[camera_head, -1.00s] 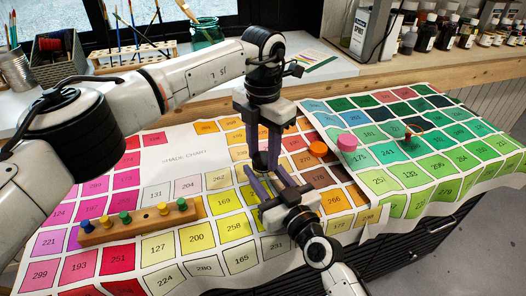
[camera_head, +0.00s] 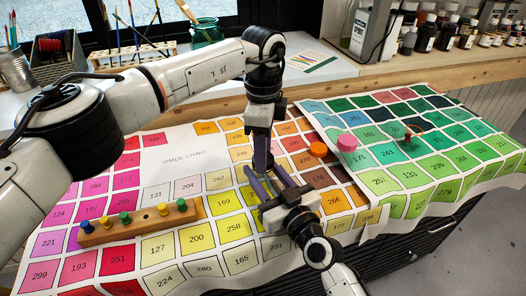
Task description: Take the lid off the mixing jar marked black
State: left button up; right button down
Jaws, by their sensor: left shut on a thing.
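My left gripper (camera_head: 262,165) comes down from above over the middle of the shade chart and is shut on the lid of the mixing jar marked black. Its fingers are seen edge-on, and the dark lid and jar are almost wholly hidden behind the fingers. My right gripper (camera_head: 269,181) reaches in low from the bottom right, its two purple fingers spread apart at the same spot, just below the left fingertips. I cannot tell whether the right fingers touch the jar.
An orange-lidded jar (camera_head: 318,149) and a pink-lidded jar (camera_head: 347,143) stand to the right. A dark green piece (camera_head: 411,141) sits farther right on the green chart. A wooden peg block (camera_head: 140,223) lies at the left. Bottles and brushes line the back.

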pick_arm(q)
jog(key=shift+n, duration=0.6)
jog(key=shift+r, duration=0.15)
jog(key=shift+r, duration=1)
jog(key=shift+r, duration=2)
pick_arm(e)
jog(key=c, duration=1)
grip_release()
